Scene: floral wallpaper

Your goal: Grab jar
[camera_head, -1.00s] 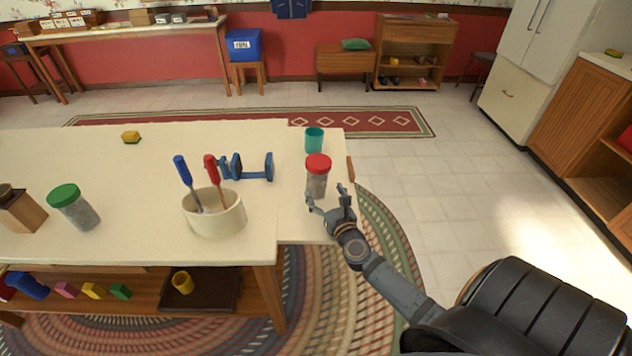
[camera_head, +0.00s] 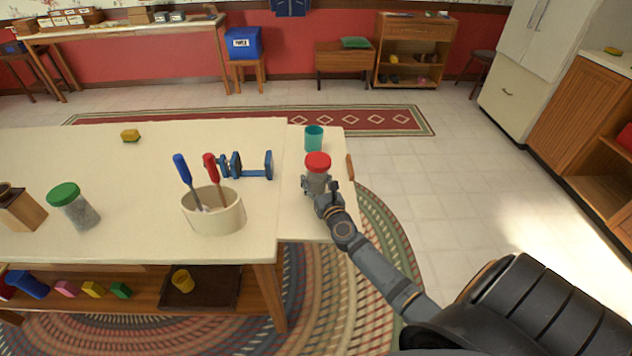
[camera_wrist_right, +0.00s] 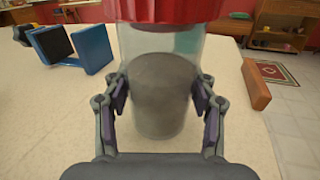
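The red-lidded jar (camera_head: 316,180) is clear with grey contents and stands upright near the right end of the table. It fills the middle of the right wrist view (camera_wrist_right: 160,95), its lid cut off at the top. My right gripper (camera_head: 319,187) is around the jar's body, below the lid. In the wrist view its two finger pads (camera_wrist_right: 160,97) press against the jar's left and right sides. A green-lidded jar (camera_head: 75,207) with grey contents stands at the table's left. My left gripper is not in view.
A teal cup (camera_head: 314,138) stands just behind the red-lidded jar. A wooden block (camera_wrist_right: 255,85) lies at the table's right edge. A yellow item (camera_head: 130,136) lies further back.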

